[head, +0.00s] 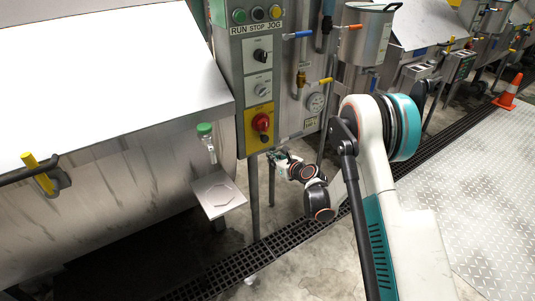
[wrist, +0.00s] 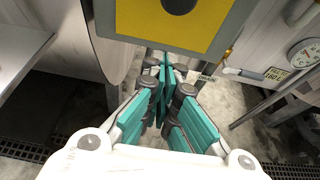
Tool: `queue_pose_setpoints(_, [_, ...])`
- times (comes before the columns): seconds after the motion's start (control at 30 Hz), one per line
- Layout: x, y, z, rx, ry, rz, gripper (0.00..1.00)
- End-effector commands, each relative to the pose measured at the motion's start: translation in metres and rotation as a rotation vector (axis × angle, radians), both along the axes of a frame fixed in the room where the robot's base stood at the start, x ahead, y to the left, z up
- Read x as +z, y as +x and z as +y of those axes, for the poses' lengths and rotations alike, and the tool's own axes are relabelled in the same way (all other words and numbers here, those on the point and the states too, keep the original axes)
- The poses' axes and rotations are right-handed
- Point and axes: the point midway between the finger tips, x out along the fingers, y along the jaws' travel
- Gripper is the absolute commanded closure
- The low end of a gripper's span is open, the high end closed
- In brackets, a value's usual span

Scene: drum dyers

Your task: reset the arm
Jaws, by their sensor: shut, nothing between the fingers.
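My arm reaches forward from the lower right in the head view, bent at its large teal-capped joint. My gripper (head: 277,158) is small and partly hidden by my own wrist, just below the grey control panel. In the wrist view, the teal-padded fingers of my gripper (wrist: 165,68) meet at the tips with nothing between them. The control panel (head: 232,75) has a yellow plate with a red knob, and its lower yellow part (wrist: 135,18) is close above the fingers in the wrist view. I cannot tell whether they touch.
A pressure gauge (head: 316,103) and valves are behind my arm. A floor grate (head: 270,248) crosses below; open floor lies right, near a cone (head: 508,92).

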Motion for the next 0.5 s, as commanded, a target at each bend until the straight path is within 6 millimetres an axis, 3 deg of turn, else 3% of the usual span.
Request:
queue_pose_setpoints(0.2, [0.017,-0.034,-0.023,-0.001,-0.001,0.001,1.00])
queue_pose_setpoints(0.5, [0.024,-0.056,-0.038,0.000,-0.002,0.001,1.00])
